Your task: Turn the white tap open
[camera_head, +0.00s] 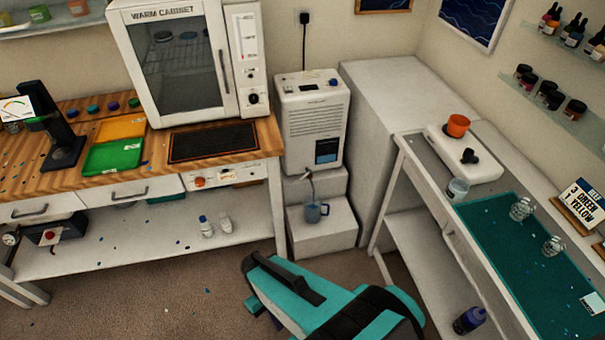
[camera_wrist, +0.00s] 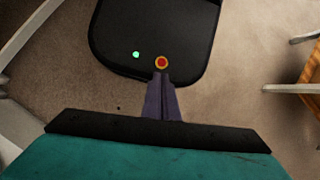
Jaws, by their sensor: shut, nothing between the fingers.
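A small tap (camera_head: 307,174) seems to sit low on the front of the white dehumidifier-like unit (camera_head: 312,120); it is too small to tell its colour or handle position. A blue-grey mug (camera_head: 313,212) stands below it on the lower white step. My gripper (camera_wrist: 162,76) shows in the wrist view with its purple fingers closed together and empty. It points down over a black rounded surface, probably my own base, well away from the tap. In the head view my teal arm fills the bottom middle and mostly hides the gripper.
A wooden bench (camera_head: 40,180) with a warm cabinet (camera_head: 175,60) stands left. At right, a white table holds a green mat (camera_head: 530,270), clear cups and a scale (camera_head: 470,165) with an orange cup. Carpet (camera_head: 170,290) is open before the white steps (camera_head: 335,235).

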